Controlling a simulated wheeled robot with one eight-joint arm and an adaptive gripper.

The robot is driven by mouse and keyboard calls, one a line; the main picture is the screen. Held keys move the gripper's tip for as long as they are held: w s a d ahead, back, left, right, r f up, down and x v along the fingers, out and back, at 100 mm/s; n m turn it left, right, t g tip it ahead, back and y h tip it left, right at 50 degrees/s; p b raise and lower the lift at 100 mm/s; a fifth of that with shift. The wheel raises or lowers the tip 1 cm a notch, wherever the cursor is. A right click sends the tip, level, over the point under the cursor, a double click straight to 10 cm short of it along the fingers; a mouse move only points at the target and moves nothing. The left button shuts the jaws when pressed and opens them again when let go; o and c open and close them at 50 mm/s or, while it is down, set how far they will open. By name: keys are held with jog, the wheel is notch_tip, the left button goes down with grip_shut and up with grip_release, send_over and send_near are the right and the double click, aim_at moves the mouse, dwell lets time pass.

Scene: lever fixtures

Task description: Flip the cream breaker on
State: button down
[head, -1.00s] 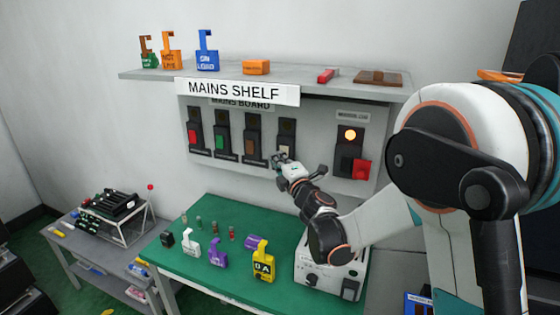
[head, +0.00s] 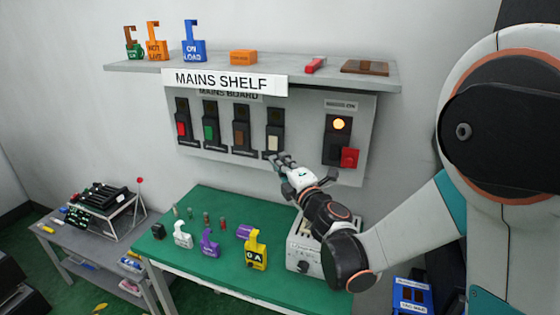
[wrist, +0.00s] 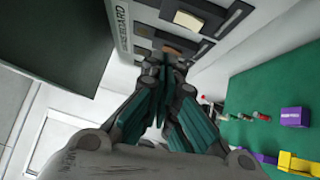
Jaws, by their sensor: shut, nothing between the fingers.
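The cream breaker (head: 273,144) is the fourth switch from the left on the grey mains board (head: 308,125). Its cream toggle sits at the lower part of its black plate. In the wrist view the cream toggle (wrist: 188,21) shows at the top, beyond my fingertips. My gripper (head: 280,160) is shut and empty, just below and slightly right of the cream toggle. In the wrist view my gripper's fingertips (wrist: 166,62) meet near the board's lower edge. I cannot tell whether they touch the board.
Red (head: 181,129), green (head: 209,133) and brown (head: 239,137) breakers stand to the left. A red switch (head: 349,158) under a lit amber lamp (head: 339,124) is to the right. The shelf (head: 290,68) overhangs the board. Padlocks and small parts stand on the green table (head: 205,200) below.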

jog(key=s+d+m+g+h+b, duration=0.1)
jog(key=s+d+m+h+b, duration=0.1)
jog(key=s+d+m+h, duration=0.5)
jog(key=s+d+m+g+h+b, duration=0.1)
jog(key=s+d+m+h+b, duration=0.2)
jog(key=d+m, duration=0.7)
jog(key=s+f+m+g+b, duration=0.1)
jog(key=s+f, duration=0.3)
jog(key=s, duration=0.4)
jog(key=s+d+f+m+g+y+b, duration=0.1)
jog(key=s+f+m+g, duration=0.2)
jog(key=s, duration=0.4)
jog(key=s+d+f+m+g+y+b, duration=0.1)
jog(key=s+f+m+g+b, duration=0.1)
jog(key=s+f, duration=0.5)
jog(key=shift+s+m+g, duration=0.5)
jog(key=shift+s+g, duration=0.35)
jog(key=shift+g, duration=0.25)
jog(key=shift+d+f, duration=0.1)
jog(key=shift+d, duration=0.05)
